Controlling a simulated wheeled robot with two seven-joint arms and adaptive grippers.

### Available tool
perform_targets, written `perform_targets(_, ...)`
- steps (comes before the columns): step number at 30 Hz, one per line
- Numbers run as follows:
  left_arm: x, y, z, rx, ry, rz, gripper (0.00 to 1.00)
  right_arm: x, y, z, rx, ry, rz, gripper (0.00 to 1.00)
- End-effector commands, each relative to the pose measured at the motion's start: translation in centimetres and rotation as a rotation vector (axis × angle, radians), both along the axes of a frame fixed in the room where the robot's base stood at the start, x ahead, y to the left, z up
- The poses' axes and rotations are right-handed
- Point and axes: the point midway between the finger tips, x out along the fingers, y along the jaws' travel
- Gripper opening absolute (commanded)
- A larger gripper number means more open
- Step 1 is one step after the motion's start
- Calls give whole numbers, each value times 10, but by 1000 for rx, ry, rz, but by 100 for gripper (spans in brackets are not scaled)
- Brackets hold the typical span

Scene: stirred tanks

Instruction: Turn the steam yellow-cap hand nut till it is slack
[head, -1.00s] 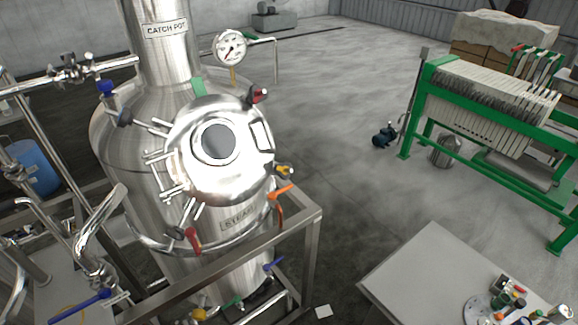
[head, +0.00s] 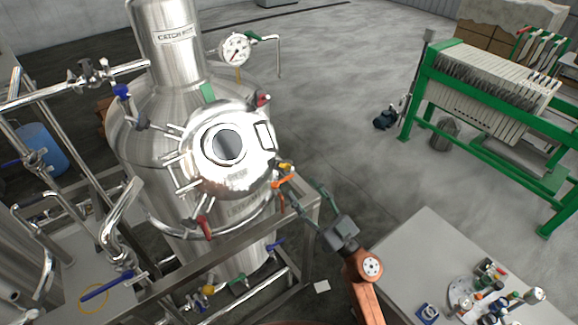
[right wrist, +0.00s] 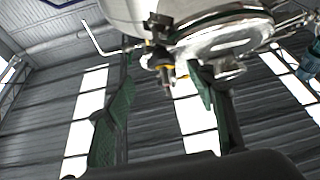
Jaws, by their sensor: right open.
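The steel vessel (head: 190,240) has a round manway lid (head: 190,165) with hand nuts around its rim. The yellow-cap hand nut (head: 287,167) is at the lid's right side, just above an orange-handled part (head: 283,183). It also shows small and partly hidden in the right wrist view (right wrist: 181,71). My right gripper (head: 303,184) is open, reaching up from the lower right, its fingertips close to the yellow cap. In the right wrist view the green-padded fingers (right wrist: 164,84) stand apart, with the nut area beyond and between them. I cannot tell whether they touch anything. My left gripper is not in view.
A steel frame rail (head: 240,248) runs below the lid. A grey table (head: 415,255) with small parts stands at the lower right. A green filter press (head: 490,95) is farther right.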

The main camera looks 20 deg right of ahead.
Motion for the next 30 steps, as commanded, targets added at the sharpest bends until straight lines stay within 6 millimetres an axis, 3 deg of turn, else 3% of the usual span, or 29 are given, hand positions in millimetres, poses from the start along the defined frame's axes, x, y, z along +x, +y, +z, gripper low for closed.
perform_targets(6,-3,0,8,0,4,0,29,18,12,18,1,-10,6,51)
perform_targets(16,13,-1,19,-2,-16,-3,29,56,29,33,0,-8,5,51)
perform_targets(27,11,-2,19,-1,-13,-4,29,63,31,34,0,-7,5,51)
perform_targets(30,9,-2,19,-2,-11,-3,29,62,31,34,0,-7,5,46)
